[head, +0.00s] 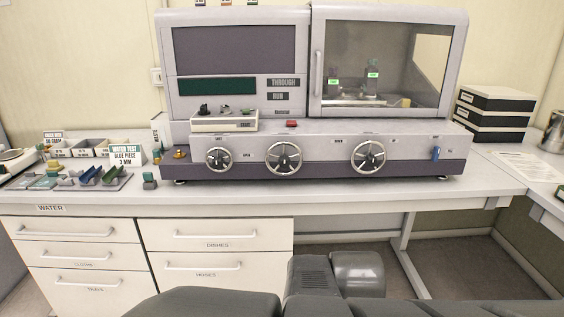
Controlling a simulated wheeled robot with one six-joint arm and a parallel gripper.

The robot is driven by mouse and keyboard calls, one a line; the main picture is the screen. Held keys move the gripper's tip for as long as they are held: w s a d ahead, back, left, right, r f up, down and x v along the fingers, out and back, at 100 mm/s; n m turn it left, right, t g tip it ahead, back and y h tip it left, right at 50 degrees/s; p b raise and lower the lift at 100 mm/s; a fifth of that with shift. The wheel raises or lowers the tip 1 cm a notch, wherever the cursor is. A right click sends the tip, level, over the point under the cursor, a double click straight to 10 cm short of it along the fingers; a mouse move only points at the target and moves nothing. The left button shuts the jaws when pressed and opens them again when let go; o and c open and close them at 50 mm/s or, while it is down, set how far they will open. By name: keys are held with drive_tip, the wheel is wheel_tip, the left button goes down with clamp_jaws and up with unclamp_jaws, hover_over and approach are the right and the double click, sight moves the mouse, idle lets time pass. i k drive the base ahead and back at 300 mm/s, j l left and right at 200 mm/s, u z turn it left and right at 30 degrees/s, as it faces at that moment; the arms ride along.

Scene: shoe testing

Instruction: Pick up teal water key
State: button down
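A small block with a teal top and grey body (149,181) stands upright on the bench, just left of the machine and right of the tray of pieces. It may be the teal water key, but it is too small to be sure. Other teal pieces (45,183) lie at the left of the low grey tray (112,184), with blue and green pieces on its right side. Dark grey parts of my own arm fill the bottom of the head view, well in front of the bench. My gripper's fingers do not show.
A large grey testing machine (320,155) with dials and a windowed door fills the middle of the bench. A "WATER TEST" card (127,156) stands behind the tray. Black and white boxes (492,113) are stacked at right. Drawers (75,228) lie below. The bench's front strip is clear.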

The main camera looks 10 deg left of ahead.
sight(148, 177)
drive_tip(key=u, duration=1.35)
